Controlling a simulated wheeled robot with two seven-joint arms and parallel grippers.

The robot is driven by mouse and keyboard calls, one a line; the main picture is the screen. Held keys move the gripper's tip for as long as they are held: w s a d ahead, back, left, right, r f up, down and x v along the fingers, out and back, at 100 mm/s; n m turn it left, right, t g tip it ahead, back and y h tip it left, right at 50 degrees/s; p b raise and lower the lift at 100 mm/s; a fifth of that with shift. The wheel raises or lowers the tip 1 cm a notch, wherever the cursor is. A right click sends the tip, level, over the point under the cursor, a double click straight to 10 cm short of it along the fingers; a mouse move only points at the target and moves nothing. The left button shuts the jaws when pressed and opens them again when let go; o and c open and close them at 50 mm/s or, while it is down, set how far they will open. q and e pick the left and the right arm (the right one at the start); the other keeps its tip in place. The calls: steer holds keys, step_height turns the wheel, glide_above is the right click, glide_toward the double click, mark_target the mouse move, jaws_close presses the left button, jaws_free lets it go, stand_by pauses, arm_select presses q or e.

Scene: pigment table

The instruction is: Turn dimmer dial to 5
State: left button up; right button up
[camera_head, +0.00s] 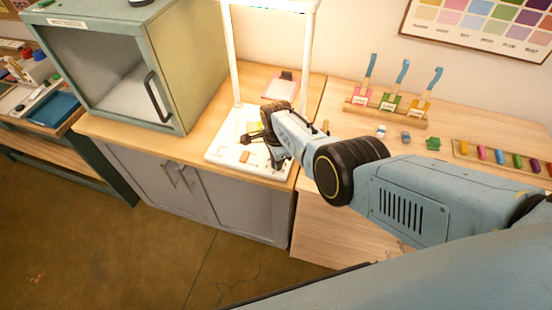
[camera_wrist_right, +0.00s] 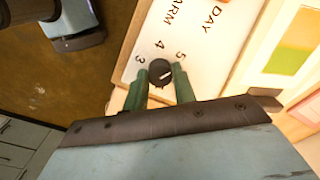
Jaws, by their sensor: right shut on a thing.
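The black dimmer dial (camera_wrist_right: 159,70) sits on a white panel (camera_wrist_right: 190,38) in the right wrist view. The printed numbers 3, 4 and 5 show around its far side. A short pale mark on the dial slants toward the side of the 5; its exact setting is hard to tell. My right gripper (camera_wrist_right: 160,82) is shut on the dial, with one green finger on each side. In the head view my right gripper (camera_head: 262,142) is low over the white base (camera_head: 222,150) of the lamp stand, and it hides the dial. My left gripper is not in view.
A green open-fronted cabinet (camera_head: 172,75) stands to the left of the stand. On the right are a rack of brushes (camera_head: 385,113), small blocks and a tray of coloured pigments (camera_head: 500,158). The stand's white posts (camera_head: 233,60) rise close to my right gripper.

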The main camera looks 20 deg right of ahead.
steer(key=shift+w+r+m, duration=0.1)
steer(key=shift+m, duration=0.2)
steer(key=o, duration=1)
steer(key=shift+r+p, duration=0.3)
steer(key=shift+r, duration=0.3)
steer(key=r, duration=1.2)
steer(key=shift+s, duration=0.25)
